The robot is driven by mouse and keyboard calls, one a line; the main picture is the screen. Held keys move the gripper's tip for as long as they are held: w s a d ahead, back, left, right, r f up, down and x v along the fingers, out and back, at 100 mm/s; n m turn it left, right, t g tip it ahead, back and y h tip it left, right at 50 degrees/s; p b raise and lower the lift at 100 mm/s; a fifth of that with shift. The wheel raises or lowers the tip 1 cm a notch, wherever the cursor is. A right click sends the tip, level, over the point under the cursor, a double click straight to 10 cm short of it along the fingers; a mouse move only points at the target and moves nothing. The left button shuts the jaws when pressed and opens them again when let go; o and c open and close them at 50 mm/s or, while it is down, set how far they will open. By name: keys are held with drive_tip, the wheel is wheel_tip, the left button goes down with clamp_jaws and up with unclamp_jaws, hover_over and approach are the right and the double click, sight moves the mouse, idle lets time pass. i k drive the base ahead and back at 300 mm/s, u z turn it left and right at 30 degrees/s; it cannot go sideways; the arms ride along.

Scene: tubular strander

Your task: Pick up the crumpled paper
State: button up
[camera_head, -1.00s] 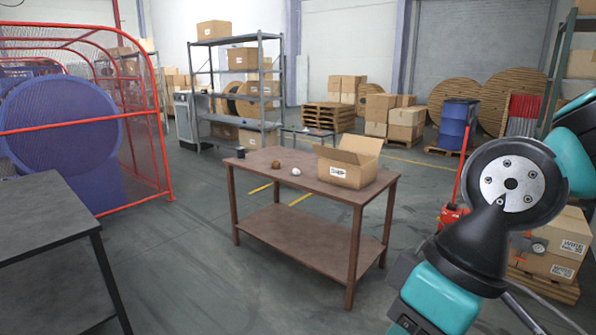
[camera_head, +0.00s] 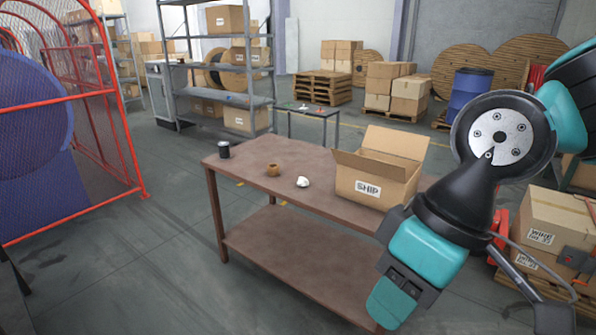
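The crumpled paper (camera_head: 303,182) is a small white lump on the brown table (camera_head: 240,160), near its front edge. It lies between a small brown round object and an open cardboard box. My arm shows at the right of the view, in front of the table's right end. My gripper is not in view, so whether it is open or shut does not show. Nothing touches the paper.
On the table are a dark can (camera_head: 224,150), a brown round object (camera_head: 273,170) and an open box marked SHIP (camera_head: 375,178). A red mesh guard (camera_head: 125,160) stands left. Stacked boxes (camera_head: 545,225) stand right. Floor left of the table is clear.

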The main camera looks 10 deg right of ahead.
sight(303, 181)
drive_tip(key=u, duration=0.25)
drive_tip(key=i, duration=0.7)
drive_tip(key=u, duration=0.7)
drive_tip(key=i, duration=1.6)
drive_tip(key=z, duration=1.2)
drive_tip(key=i, duration=0.7)
drive_tip(key=z, duration=0.75)
